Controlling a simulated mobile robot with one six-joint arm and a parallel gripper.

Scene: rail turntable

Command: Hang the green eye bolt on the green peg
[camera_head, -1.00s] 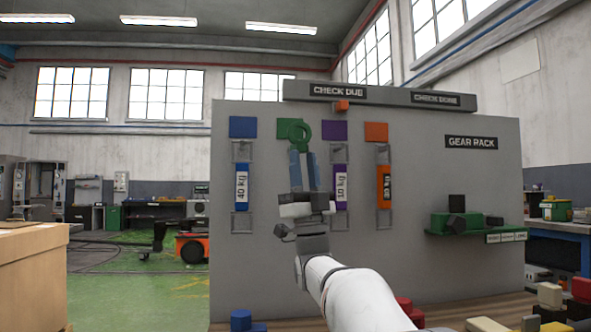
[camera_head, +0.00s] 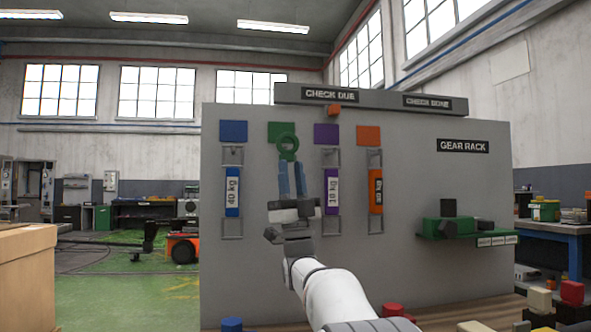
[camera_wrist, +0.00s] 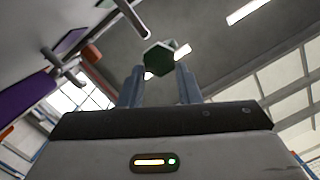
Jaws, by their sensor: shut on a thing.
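The green eye bolt (camera_head: 288,143) is held upright, ring up, between the blue-grey fingers of my gripper (camera_head: 291,164), which is shut on it. In the wrist view the eye bolt shows as a dark green hexagonal end (camera_wrist: 158,60) between the fingertips (camera_wrist: 160,72). In the head view its ring overlaps the lower part of the green square plate (camera_head: 275,128) on the grey board. The green peg cannot be made out there; the ring may cover it. I cannot tell the depth gap between ring and board.
Blue (camera_head: 233,131), purple (camera_head: 326,133) and orange (camera_head: 368,135) plates flank the green one. Weights marked in kg hang below: blue (camera_head: 232,205), purple (camera_head: 331,205) and orange (camera_head: 376,180). A green gear shelf (camera_head: 440,235) juts out at right.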

